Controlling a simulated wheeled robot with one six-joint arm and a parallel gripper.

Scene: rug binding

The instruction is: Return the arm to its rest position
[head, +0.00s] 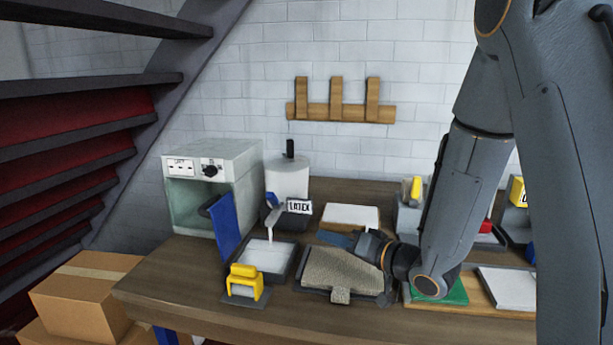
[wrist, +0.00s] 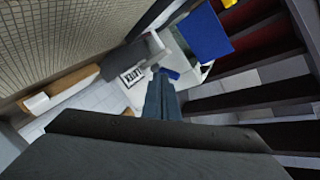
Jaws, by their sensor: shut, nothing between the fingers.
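My arm reaches in from the right in the head view. My gripper (head: 338,239) is shut and empty, pointing left just above or over the far edge of a beige woven rug piece (head: 342,270) on a dark tray. I cannot tell the exact gap between them. In the wrist view my gripper (wrist: 161,98) shows its narrow fingers together, with the woven rug (wrist: 50,40) large at upper left. The forearm and wrist hide part of the table at right.
A box labelled LATEX (head: 299,207), a white-filled tray (head: 268,255), a yellow clamp-like tool (head: 245,281) and an upright blue panel (head: 226,225) stand left. A pale green oven-like box (head: 210,190) is behind. A green mat (head: 455,293) lies under my arm.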

